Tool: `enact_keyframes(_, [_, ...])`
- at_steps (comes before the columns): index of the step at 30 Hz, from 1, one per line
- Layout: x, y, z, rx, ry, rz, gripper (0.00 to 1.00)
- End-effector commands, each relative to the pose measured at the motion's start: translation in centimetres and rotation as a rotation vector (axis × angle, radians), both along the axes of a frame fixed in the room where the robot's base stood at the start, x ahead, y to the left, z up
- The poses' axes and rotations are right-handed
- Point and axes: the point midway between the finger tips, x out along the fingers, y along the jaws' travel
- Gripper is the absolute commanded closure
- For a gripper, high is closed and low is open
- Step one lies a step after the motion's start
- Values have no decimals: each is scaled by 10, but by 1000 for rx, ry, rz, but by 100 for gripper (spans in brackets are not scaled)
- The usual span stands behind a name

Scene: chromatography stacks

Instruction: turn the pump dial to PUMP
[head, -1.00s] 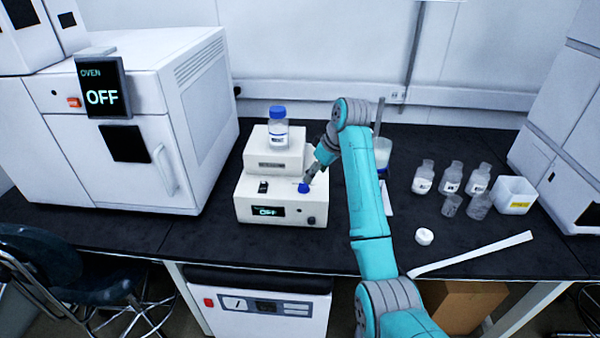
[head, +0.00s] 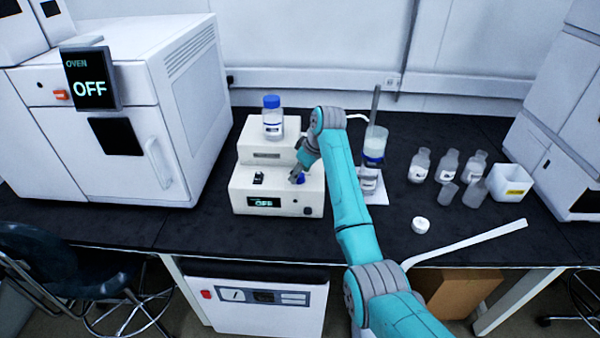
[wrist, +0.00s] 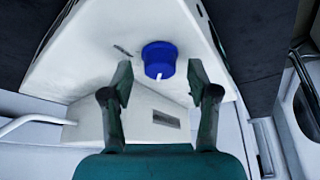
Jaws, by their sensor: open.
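The blue pump dial (head: 301,179) sits on the top of the white pump box (head: 240,190), partly hidden by my gripper (head: 296,175) in the head view. The small display (head: 264,202) on the box front reads OFF. In the wrist view the dial (wrist: 160,56) shows a white pointer mark on its edge nearest my gripper. My gripper's fingers (wrist: 159,70) are open, one to each side of the dial, with visible gaps. I cannot tell whether the fingertips are down at the dial's height.
A blue-capped bottle (head: 272,117) stands on the upper box behind the dial. A stand with a cylinder (head: 374,148) is to the right of my arm. The oven (head: 120,120) is left. Several small bottles (head: 447,166) and a white bin (head: 510,183) are farther right.

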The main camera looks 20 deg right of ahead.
Motion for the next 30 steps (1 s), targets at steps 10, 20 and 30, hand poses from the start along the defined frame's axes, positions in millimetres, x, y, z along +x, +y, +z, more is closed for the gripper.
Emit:
enact_keyframes(10, [1,1,-4,0,-1,0,40])
enact_keyframes(20, [1,1,-4,0,-1,0,100])
enact_keyframes(30, [1,1,-4,-1,-1,-62,100])
